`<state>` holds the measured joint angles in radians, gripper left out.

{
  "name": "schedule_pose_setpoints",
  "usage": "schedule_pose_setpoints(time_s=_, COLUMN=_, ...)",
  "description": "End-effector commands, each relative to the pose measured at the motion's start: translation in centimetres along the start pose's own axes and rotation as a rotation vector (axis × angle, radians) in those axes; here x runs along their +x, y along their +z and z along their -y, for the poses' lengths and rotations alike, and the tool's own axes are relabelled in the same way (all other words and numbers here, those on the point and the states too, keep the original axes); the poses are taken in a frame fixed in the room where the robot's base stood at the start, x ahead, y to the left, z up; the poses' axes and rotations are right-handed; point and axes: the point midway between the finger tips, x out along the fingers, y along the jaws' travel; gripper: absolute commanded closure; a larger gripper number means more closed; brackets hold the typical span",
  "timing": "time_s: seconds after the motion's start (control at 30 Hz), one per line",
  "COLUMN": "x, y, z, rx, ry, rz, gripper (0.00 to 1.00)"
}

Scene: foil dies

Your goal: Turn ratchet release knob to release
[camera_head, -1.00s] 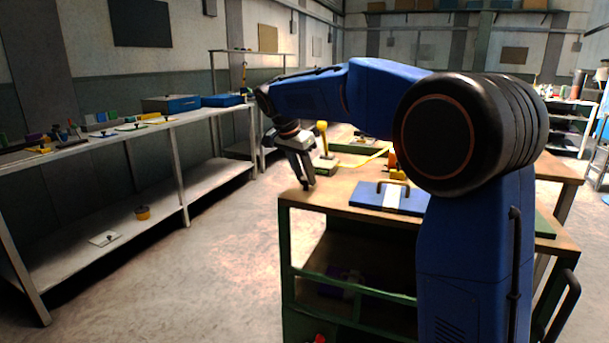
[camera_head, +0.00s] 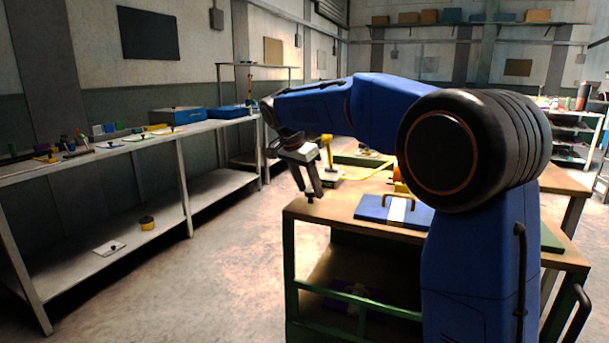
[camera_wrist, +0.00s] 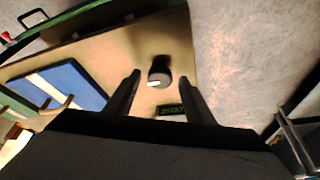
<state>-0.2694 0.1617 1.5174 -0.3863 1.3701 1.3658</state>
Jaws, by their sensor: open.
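The ratchet release knob (camera_wrist: 160,74) is a dark round knob with a white pointer mark, on the wooden bench top near its corner. In the wrist view the pointer is turned to the left. A small dark label with green letters (camera_wrist: 171,109) lies beside it; I cannot read it surely. In the head view the knob (camera_head: 310,197) shows small under my gripper (camera_head: 314,194). In the wrist view my gripper (camera_wrist: 162,82) is open, with one finger on each side of the knob. Whether the fingers touch it cannot be told.
On the workbench (camera_head: 325,211) a blue plate with a handle (camera_head: 394,208) lies right of the knob. A yellow upright tool (camera_head: 327,155) stands behind my gripper. A long shelf (camera_head: 150,148) with parts runs along the left. The floor between is clear.

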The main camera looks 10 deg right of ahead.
Motion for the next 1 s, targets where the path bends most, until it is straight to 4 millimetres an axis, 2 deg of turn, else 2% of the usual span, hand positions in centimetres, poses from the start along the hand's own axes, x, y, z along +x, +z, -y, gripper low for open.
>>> schedule_pose_setpoints(time_s=0.17, x=-2.0, y=0.0, z=0.1, rx=0.000, ry=-0.003, rz=-0.001, gripper=0.51)
schedule_pose_setpoints(time_s=0.8, x=-14.3, y=0.1, z=0.1, rx=-0.001, ry=-0.003, rz=0.000, gripper=0.51)
schedule_pose_setpoints(time_s=1.0, x=-16.5, y=0.0, z=0.1, rx=0.000, ry=-0.001, rz=0.000, gripper=0.51)
